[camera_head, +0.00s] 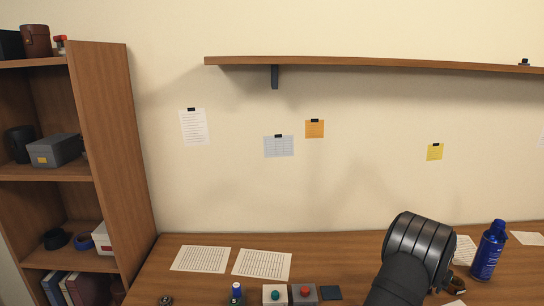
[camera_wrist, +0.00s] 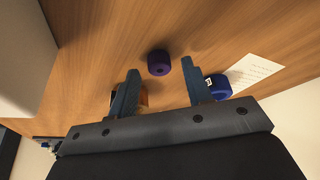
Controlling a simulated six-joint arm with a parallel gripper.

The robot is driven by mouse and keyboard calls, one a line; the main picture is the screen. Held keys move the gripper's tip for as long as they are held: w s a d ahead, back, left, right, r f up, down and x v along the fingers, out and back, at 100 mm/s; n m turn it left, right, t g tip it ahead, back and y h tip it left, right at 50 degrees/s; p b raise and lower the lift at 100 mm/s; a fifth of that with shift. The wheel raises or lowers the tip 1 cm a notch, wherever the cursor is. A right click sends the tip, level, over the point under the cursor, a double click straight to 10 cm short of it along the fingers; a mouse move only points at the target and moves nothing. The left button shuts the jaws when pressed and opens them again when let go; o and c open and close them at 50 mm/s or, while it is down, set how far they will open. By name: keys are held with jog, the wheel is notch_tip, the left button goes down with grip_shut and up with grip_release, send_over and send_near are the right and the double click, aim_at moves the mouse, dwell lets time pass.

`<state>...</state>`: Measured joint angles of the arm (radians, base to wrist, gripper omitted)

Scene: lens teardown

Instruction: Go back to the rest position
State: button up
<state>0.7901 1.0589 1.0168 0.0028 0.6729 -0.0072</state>
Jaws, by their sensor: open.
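My gripper (camera_wrist: 159,66) shows in the wrist view with its two blue-grey fingers spread apart and nothing held between them. A small dark purple round piece (camera_wrist: 159,63) lies on the wooden desk beyond the fingertips. In the head view, my dark arm rises at the lower right over the desk (camera_head: 345,245); my gripper cannot be made out there.
A blue spray can (camera_head: 489,252) stands right of my arm; a blue object (camera_wrist: 217,87) sits by the right finger. Two printed sheets (camera_head: 201,259) (camera_head: 262,264) lie at left. Small boxes with a teal knob (camera_head: 275,295) and red knob (camera_head: 304,293) are in front. A shelf (camera_head: 370,64) hangs above.

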jog(key=shift+w+d, duration=0.15)
notch_tip(320, 180, up, 4)
jog(key=shift+f, duration=0.15)
jog(key=s+d+r, duration=0.1)
jog(key=s+r, duration=0.1)
jog(key=s, duration=0.1)
jog(key=s+d+r, duration=0.1)
jog(key=s+r, duration=0.1)
jog(key=s, duration=0.2)
jog(key=s+d+r, duration=0.1)
jog(key=s+r, duration=0.1)
jog(key=s, duration=0.2)
jog(key=shift+s+r, duration=0.15)
jog(key=shift+r, duration=0.2)
jog(key=w+a, duration=0.4)
jog(key=a, duration=0.9)
jog(key=w+a+f, duration=0.1)
jog(key=w+f, duration=0.1)
jog(key=w, duration=0.1)
jog(key=w+a+f, duration=0.2)
jog(key=w+f, duration=0.1)
jog(key=w+a+f, duration=0.1)
jog(key=w+f, duration=0.1)
jog(key=w, duration=0.2)
jog(key=shift+a+f, duration=0.15)
jog(key=shift+a, duration=0.15)
notch_tip(320, 180, down, 2)
jog(key=shift+w, duration=0.1)
jog(key=shift+f, duration=0.6)
jog(key=shift+o, duration=0.4)
